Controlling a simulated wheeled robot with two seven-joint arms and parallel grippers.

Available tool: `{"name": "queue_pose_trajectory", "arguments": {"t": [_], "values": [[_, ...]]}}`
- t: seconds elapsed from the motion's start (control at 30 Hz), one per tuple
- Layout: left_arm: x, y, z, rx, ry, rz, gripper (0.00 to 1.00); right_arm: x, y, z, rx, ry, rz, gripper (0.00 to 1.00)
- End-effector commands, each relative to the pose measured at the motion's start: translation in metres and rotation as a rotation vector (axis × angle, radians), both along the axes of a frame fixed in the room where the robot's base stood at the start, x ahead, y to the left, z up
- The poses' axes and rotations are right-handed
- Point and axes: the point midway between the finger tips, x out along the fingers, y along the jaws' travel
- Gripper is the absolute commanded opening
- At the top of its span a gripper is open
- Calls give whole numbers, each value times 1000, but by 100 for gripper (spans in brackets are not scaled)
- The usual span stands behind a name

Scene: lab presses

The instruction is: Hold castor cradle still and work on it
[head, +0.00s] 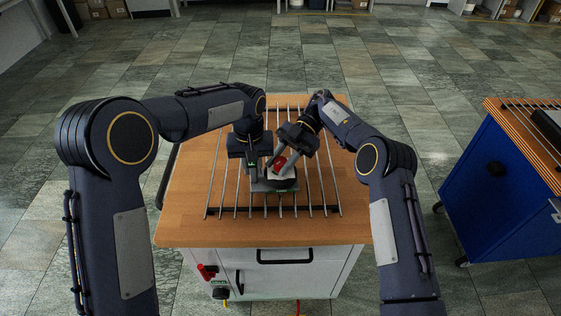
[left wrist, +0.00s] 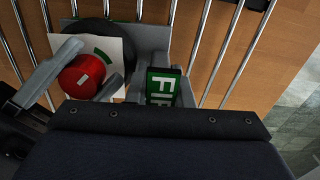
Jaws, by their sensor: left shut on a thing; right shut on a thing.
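The castor cradle (head: 283,185) is a low grey block with a dark round part and a green label, lying on the metal bars. In the left wrist view the grey cradle (left wrist: 152,38) has a black round part (left wrist: 98,28), a white plate with a green arc, and a green label reading "FI". A red knob (head: 280,162) stands on the plate; it also shows in the left wrist view (left wrist: 82,76). My left gripper (head: 254,172) is shut on the cradle's side near the label. My right gripper (head: 281,160) is shut on the red knob, its grey fingers on either side.
The wooden-topped cabinet (head: 190,200) carries a rack of parallel metal bars (head: 322,185). A blue cabinet (head: 500,190) stands apart at the right. Tiled floor is free around them; shelves with boxes line the far wall.

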Motion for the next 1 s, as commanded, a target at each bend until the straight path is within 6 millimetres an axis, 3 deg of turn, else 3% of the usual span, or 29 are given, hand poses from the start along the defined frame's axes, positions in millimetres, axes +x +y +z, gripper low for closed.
{"name": "queue_pose_trajectory", "arguments": {"t": [0.27, 0.3, 0.47, 0.77, 0.8, 1.0], "values": [[1, -1, 1, -4, -5, 1, 0, 0, 1, 1, 3, 1, 1, 9], [1, -1, 1, -4, -5, 1, 0, 0, 0, 1, 3, 1, 1, 34], [1, 0, 1, -2, -3, 1, 0, 0, 0, 1, 3, 0, -1, 54], [0, -1, 1, -2, -1, -1, 0, 1, 0, 1, 1, -1, -4, 54], [0, -1, 1, -2, -1, -1, 22, 1, 0, 1, 0, -2, -4, 54], [0, -2, 1, -4, -1, -3, 45, 1, 0, 1, 2, -2, -3, 54]]}}
